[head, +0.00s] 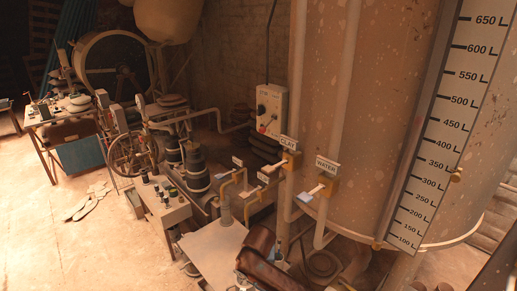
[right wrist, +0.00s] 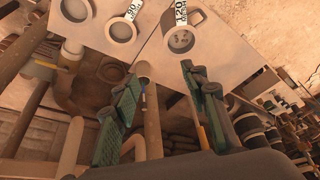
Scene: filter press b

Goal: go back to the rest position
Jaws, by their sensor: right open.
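My right gripper (right wrist: 161,78) shows in the right wrist view with its two green-padded fingers spread apart. Nothing is between the fingers. Its fingertips point toward the edge of a pale tabletop (right wrist: 155,50), apart from the cups on it. A brown cup (right wrist: 181,40) with a "120" label and a round cup (right wrist: 121,30) with a "90" label stand on that top. In the head view, a dark reddish arm link of mine comes in at the bottom centre; the right gripper is not clear there. My left gripper is not in view.
A large tank with a litre scale (head: 447,130) fills the right of the head view. CLAY (head: 292,160) and WATER (head: 328,184) valves sit on pipes before it. A control box (head: 271,111), pumps and a small instrument table (head: 160,204) stand nearby. Open floor lies at left.

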